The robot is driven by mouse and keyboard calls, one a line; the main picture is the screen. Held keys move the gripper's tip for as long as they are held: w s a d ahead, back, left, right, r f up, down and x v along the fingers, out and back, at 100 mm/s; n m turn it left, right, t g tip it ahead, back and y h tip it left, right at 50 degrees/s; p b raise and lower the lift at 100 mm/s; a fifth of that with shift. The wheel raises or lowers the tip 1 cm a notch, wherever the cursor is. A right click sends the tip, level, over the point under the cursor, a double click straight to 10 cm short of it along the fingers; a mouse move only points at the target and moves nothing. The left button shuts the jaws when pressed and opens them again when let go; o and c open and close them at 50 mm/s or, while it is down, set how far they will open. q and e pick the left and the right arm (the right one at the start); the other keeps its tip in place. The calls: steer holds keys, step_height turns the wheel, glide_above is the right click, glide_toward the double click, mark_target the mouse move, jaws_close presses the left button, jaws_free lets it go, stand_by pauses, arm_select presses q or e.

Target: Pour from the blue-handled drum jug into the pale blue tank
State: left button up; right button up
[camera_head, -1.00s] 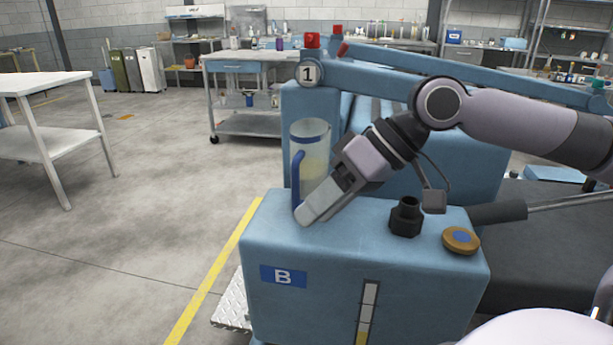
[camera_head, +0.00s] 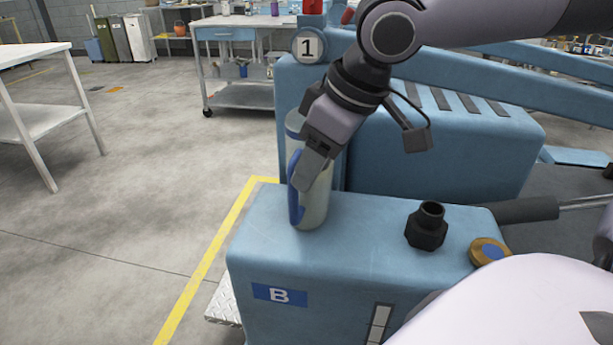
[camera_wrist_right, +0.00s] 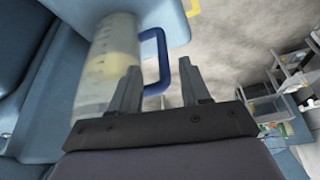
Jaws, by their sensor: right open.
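The drum jug, a clear cylinder (camera_head: 318,207) with a blue handle (camera_head: 294,200), stands upright on top of the pale blue tank (camera_head: 330,258) marked B, near its far left corner. In the wrist view the jug (camera_wrist_right: 108,72) holds a pale yellowish liquid. My right gripper (camera_head: 302,186) is at the handle, partly covering the jug in the head view. In the wrist view its two fingers (camera_wrist_right: 160,78) are apart, with the lower part of the blue handle (camera_wrist_right: 162,46) showing between and beyond them. My left gripper is out of view.
A black filler neck (camera_head: 427,226) stands open on the tank top, right of the jug. A larger blue machine body (camera_head: 440,150) rises behind.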

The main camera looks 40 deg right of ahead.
steer(key=b, duration=0.2)
glide_above(298, 224)
step_height(298, 224, down, 6)
steer(key=shift+r, duration=0.15)
jaws_close()
steer(key=shift+r, duration=0.1)
stand_by(1.1)
